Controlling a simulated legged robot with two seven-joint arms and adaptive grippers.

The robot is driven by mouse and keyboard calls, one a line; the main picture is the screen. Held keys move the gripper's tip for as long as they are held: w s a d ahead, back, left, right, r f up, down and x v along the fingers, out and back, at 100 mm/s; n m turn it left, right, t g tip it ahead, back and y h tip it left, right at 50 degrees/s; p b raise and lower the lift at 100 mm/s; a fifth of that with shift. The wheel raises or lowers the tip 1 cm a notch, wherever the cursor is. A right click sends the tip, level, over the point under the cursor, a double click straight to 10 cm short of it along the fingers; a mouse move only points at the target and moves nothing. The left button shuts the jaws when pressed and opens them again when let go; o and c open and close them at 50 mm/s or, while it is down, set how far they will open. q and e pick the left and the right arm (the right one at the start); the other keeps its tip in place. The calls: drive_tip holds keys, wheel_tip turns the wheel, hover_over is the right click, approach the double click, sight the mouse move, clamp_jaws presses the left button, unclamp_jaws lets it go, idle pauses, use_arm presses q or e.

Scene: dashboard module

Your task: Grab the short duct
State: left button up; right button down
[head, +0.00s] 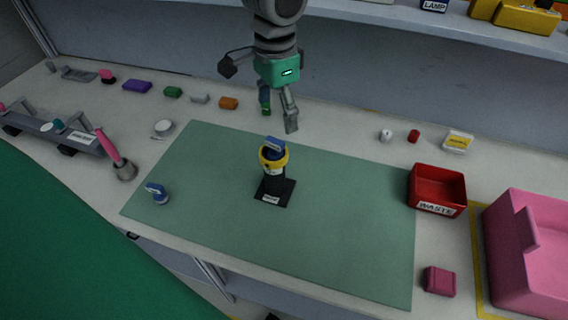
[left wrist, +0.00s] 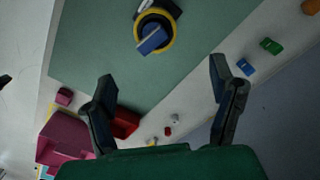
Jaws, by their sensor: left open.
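I cannot tell for sure which part is the short duct; no readable label names it. A blue part (head: 275,145) sits on top of a yellow ring (head: 273,163) on a black stand on the mat. The blue part (left wrist: 153,40) and ring (left wrist: 167,17) also show in the left wrist view. Another blue part (head: 157,193) stands alone at the mat's left. My left gripper (head: 278,114) is open and empty, above the bench behind the stand. Its spread fingers show in the left wrist view (left wrist: 163,85). My right gripper is not in view.
A green block (head: 267,111) lies by the left gripper's finger; an orange block (head: 229,103) lies left of it. A red WASTE bin (head: 437,190) and pink box (head: 530,240) stand right. The green mat (head: 340,230) is mostly clear. A shelf (head: 420,22) runs behind.

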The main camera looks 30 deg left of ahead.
sight(275, 157)
use_arm(q)
drive_tip(key=f, duration=0.8)
drive_tip(key=shift+s+d+f, duration=0.15)
drive_tip(key=shift+s+d, duration=0.05)
drive_tip(key=shift+s, duration=0.1)
drive_tip(key=f, duration=0.3)
drive_tip(key=f+p, duration=0.1)
drive_tip(key=shift+s+a+f, duration=0.2)
drive_tip(key=shift+s+a, duration=0.15)
drive_tip(key=shift+s, duration=0.05)
drive_tip(key=shift+w+f, duration=0.15)
drive_tip(key=shift+f, duration=0.15)
drive_tip(key=shift+d+r, duration=0.1)
drive_tip(key=shift+r, duration=0.05)
drive_tip(key=c, duration=1.7)
